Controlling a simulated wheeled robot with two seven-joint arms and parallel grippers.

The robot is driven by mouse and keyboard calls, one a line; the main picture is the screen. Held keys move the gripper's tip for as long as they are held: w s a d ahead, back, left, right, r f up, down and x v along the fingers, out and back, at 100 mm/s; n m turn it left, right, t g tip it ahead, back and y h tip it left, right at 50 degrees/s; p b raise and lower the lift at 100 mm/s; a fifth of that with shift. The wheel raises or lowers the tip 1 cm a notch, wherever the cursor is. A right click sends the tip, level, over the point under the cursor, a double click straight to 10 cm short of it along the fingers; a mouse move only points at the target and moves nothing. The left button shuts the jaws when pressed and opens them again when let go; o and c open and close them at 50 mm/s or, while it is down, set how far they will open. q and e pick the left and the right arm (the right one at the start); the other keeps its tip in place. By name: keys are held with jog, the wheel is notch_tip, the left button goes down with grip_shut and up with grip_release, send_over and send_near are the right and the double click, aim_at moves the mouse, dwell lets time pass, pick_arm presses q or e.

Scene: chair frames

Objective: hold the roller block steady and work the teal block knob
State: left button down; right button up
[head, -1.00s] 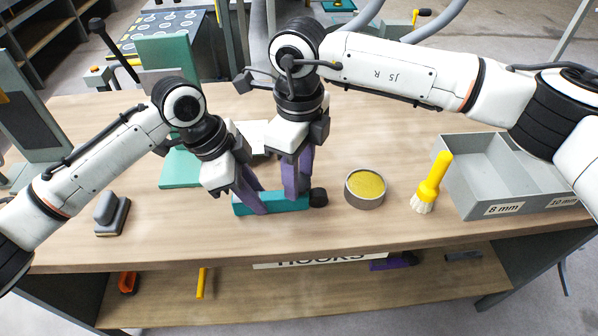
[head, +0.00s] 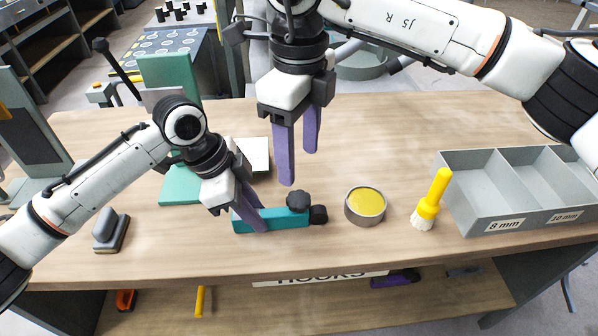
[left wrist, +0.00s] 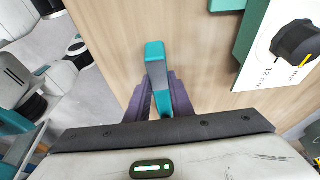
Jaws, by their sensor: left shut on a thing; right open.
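The teal roller block (head: 280,221) lies on the bench near its front edge. A black knob (head: 298,200) sits on its top toward the right, and a black roller (head: 319,214) is at its right end. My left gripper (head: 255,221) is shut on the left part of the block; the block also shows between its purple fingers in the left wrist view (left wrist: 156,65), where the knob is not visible. My right gripper (head: 299,168) is open and empty, above and behind the knob, apart from it.
A round tin with yellow contents (head: 366,203), a yellow brush (head: 430,200) and a grey divided bin (head: 480,228) stand to the right. A teal fixture (head: 180,187) is behind my left gripper. A grey-black block (head: 110,232) lies at left. The bench between tin and back edge is clear.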

pick_arm(q)
jog(key=shift+s+a+f, duration=0.1)
jog(key=shift+a+f, duration=0.05)
jog(key=shift+f, duration=0.15)
jog(key=c, duration=1.6)
grip_release()
jog(key=shift+o, duration=0.6)
jog(key=shift+r, duration=0.15)
pick_arm(e)
notch_tip(320, 180, up, 2)
jog(key=shift+r, duration=0.1)
pick_arm(q)
jog(key=shift+r, duration=0.1)
jog(key=v, duration=1.1)
jog(key=shift+r, duration=0.4)
